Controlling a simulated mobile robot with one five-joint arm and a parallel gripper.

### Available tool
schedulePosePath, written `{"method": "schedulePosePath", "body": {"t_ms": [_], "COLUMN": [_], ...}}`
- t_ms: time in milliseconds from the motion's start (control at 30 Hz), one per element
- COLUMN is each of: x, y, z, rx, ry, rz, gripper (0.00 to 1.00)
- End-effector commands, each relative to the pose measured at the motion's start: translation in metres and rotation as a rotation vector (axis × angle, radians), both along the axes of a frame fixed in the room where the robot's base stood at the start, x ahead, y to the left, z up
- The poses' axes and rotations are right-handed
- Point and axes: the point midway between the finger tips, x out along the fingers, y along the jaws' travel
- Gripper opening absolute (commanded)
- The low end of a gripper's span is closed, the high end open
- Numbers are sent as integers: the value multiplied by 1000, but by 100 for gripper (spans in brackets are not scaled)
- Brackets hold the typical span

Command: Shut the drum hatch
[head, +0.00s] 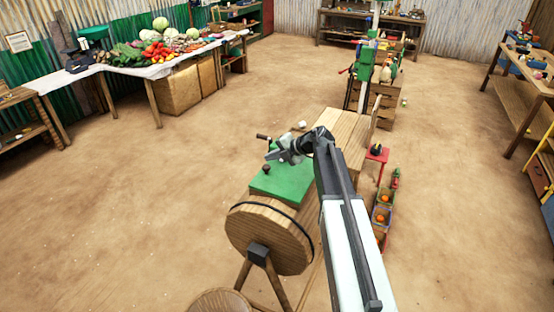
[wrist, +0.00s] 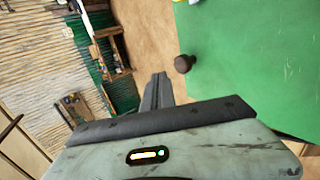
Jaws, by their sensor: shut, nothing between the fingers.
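The wooden drum (head: 268,238) lies on its side on a stand, its round end towards me. The green hatch panel (head: 287,182) is at the drum's top, with a dark knob (head: 266,169) near its left edge. I cannot tell whether the panel sits flush. My gripper (head: 274,156) is shut and empty, close to the panel's far left edge in the head view. In the wrist view the fingertips (wrist: 159,80) point past the green panel (wrist: 260,60), with the knob (wrist: 185,63) just right of them and apart from them. My arm hides the drum's right side.
A wooden bench (head: 345,128) stands behind the drum, and a dark crank handle (head: 264,137) shows near my gripper. Small bins with orange balls (head: 383,215) are to the right. A vegetable table (head: 135,70) is far left. The floor left of the drum is clear.

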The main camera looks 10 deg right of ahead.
Motion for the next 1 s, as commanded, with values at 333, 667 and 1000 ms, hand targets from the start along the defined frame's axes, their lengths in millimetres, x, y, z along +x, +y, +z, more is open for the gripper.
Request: {"method": "schedulePosePath", "body": {"t_ms": [333,667,1000], "x": [10,12,12], "y": [15,18,18], "z": [-31,-36,-35], "rx": [-1,0,-1], "ry": [-1,0,-1], "rz": [2,1,2], "gripper": [0,0,0]}}
